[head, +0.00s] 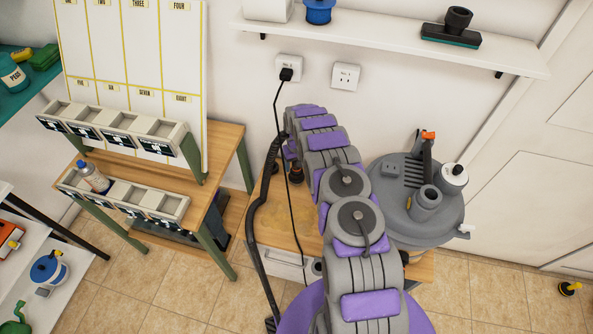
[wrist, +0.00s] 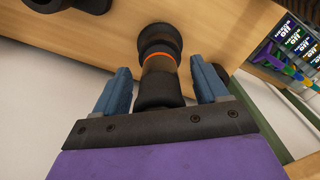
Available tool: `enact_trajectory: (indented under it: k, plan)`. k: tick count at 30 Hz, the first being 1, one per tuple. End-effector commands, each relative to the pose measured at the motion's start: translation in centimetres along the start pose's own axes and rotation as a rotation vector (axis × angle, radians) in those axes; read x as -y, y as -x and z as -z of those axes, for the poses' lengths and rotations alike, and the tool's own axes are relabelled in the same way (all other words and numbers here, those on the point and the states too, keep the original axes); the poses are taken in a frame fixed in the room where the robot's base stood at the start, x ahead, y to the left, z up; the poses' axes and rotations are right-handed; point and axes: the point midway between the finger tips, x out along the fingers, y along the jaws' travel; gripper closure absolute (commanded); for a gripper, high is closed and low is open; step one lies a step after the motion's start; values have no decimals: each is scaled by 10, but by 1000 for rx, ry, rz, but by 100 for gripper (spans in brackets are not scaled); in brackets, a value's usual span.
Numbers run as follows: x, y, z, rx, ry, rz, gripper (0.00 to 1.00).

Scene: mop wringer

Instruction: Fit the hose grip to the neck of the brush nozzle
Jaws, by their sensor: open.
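The brush nozzle (head: 450,36), dark with a teal base strip and a round upright neck, sits on the white wall shelf at the upper right of the head view. The hose grip (wrist: 160,62), a black stepped cylinder with an orange ring, fills the middle of the wrist view. It also shows partly behind my arm in the head view (head: 296,174). My gripper (wrist: 161,75) is open, its two blue fingers on either side of the hose grip with gaps visible. In the head view my gripper is hidden behind my arm.
A grey vacuum canister (head: 447,222) stands right of my arm. A black hose (head: 256,215) and a thin power cord (head: 290,205) hang left of my arm. A wooden bench (head: 268,222) lies beneath. A blue container (head: 318,12) shares the wall shelf (head: 380,38).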

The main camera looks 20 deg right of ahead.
Motion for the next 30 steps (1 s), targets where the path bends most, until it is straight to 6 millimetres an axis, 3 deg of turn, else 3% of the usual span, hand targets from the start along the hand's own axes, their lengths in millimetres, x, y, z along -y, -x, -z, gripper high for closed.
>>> enact_trajectory:
  k: [8,21,30]
  plan:
    - [0,28,1,-3,0,-1,27]
    - [-1,124,2,-5,0,-1,27]
    - [0,166,1,0,1,0,27]
